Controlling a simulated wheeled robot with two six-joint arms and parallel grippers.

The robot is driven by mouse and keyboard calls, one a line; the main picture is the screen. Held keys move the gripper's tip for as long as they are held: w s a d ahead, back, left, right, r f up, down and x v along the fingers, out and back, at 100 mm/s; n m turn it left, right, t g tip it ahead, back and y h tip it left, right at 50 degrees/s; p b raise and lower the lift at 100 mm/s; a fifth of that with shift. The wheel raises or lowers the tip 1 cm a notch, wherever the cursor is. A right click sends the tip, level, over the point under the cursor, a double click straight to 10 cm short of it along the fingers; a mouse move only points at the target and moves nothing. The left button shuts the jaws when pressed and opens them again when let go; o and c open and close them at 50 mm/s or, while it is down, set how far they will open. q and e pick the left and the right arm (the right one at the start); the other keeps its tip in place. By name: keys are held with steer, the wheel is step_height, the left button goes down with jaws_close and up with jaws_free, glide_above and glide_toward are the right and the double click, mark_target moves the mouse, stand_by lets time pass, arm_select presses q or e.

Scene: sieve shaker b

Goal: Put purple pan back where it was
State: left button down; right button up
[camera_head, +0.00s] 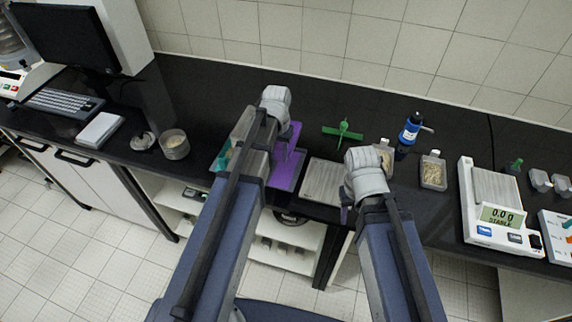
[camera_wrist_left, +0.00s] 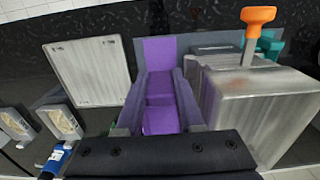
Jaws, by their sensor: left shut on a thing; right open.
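The purple pan (camera_head: 285,172) is at the counter's front part, just left of a flat metal plate. It also shows in the left wrist view (camera_wrist_left: 161,118), between the two grey fingers. My left gripper (camera_wrist_left: 162,78) is shut on the purple pan; in the head view my own arm hides much of this grip. I cannot tell whether the pan touches the surface under it. My right gripper (camera_head: 346,212) is open, mostly hidden below its wrist, near the counter's front edge right of the plate.
The metal plate (camera_head: 323,183) lies right of the pan. A metal block (camera_wrist_left: 250,105) with an orange knob (camera_wrist_left: 258,15) stands close on the pan's other side. A green tool (camera_head: 343,131), a blue bottle (camera_head: 409,130), tubs of grains (camera_head: 433,172) and a scale (camera_head: 497,215) are further right.

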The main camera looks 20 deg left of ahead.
arm_select(q)
steer(key=shift+f+b, duration=4.85)
steer(key=shift+f, duration=0.1)
steer(key=shift+f+b, duration=0.65)
steer(key=c, duration=0.8)
jaws_free()
steer(key=shift+r, duration=0.15)
step_height(320, 180, up, 13)
steer(key=p, duration=1.3)
steer(key=shift+s, duration=0.1)
steer(key=s+d+m, duration=0.1)
steer(key=s+d, duration=0.3)
steer(key=s, duration=0.1)
steer(key=s+d+m, duration=0.1)
steer(key=s+d, duration=0.4)
steer(key=s+d+m+y, duration=0.1)
steer(key=s+d, duration=0.3)
steer(key=s, duration=0.2)
steer(key=shift+d, duration=0.3)
